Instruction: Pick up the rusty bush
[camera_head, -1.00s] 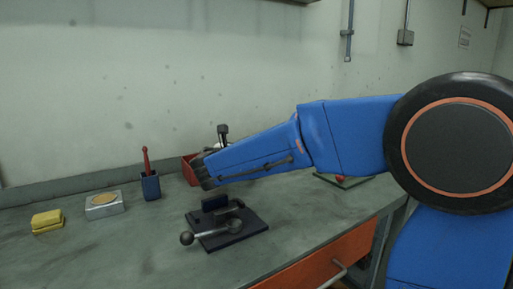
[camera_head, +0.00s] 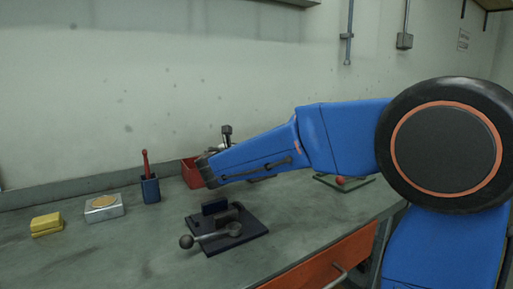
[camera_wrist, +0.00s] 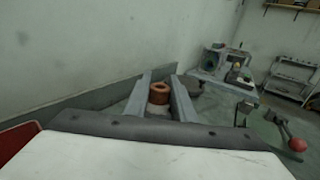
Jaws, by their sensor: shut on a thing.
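The rusty bush (camera_wrist: 159,95) is a short orange-brown ring with a dark hole in its top. In the wrist view it sits between the two grey fingers of my gripper (camera_wrist: 161,92), which are shut on it.
A dark vise (camera_head: 228,228) with a ball-ended handle stands mid-bench. A red bin (camera_head: 191,171) is behind it. A red-ball lever (camera_wrist: 292,140) is right.

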